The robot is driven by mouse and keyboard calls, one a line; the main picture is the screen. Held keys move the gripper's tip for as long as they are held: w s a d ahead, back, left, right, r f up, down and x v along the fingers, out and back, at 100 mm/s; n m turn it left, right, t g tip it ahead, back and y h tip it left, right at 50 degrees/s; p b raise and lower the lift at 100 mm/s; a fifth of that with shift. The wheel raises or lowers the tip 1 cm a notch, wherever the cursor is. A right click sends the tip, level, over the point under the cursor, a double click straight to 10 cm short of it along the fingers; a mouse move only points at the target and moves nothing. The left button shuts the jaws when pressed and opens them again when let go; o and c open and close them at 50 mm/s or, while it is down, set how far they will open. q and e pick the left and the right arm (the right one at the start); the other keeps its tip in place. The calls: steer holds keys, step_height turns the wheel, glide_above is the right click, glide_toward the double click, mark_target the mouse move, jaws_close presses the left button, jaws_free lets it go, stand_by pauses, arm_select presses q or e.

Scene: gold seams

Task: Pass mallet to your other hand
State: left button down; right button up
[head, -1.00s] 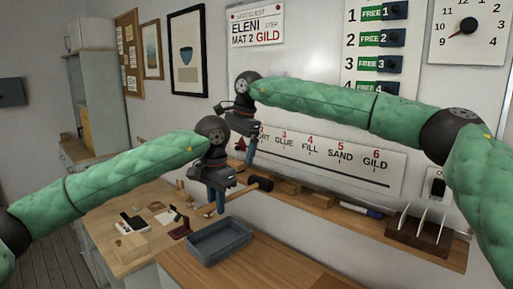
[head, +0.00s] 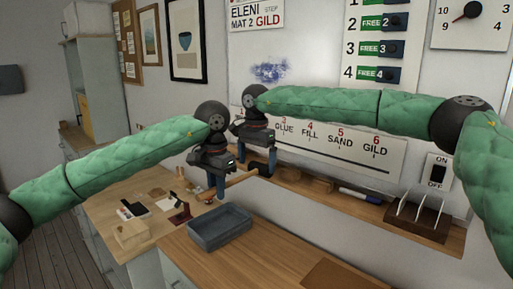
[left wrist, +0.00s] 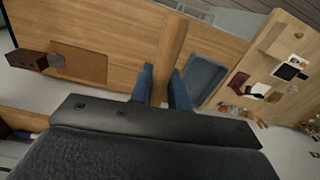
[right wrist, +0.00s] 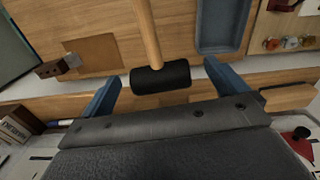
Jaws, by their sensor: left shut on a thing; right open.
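The mallet has a pale wooden handle and a black head (right wrist: 160,77). My left gripper (head: 217,190) is shut on the mallet's handle, which shows between its blue fingers in the left wrist view (left wrist: 172,50). The mallet is held in the air, its head to the right in the head view. My right gripper (right wrist: 160,85) is open, with the black head between its two blue fingers, toward their tips. I cannot tell whether either finger touches it. In the head view my right gripper (head: 258,170) is close beside the left one, at the mallet's head end.
A grey-blue tray (head: 222,238) stands on the wooden counter below the grippers. A wall shelf (head: 330,193) carries wooden blocks, a blue marker (head: 360,196) and a slotted rack (head: 415,220). Small items lie on the left bench (head: 100,205).

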mark_target(256, 167)
steer(key=shift+f, duration=1.55)
steer(key=shift+c, duration=0.5)
steer(key=c, duration=1.1)
arm_select(q)
steer(key=c, duration=1.3)
jaws_free()
steer(key=shift+o, duration=0.2)
steer(key=shift+r, duration=0.15)
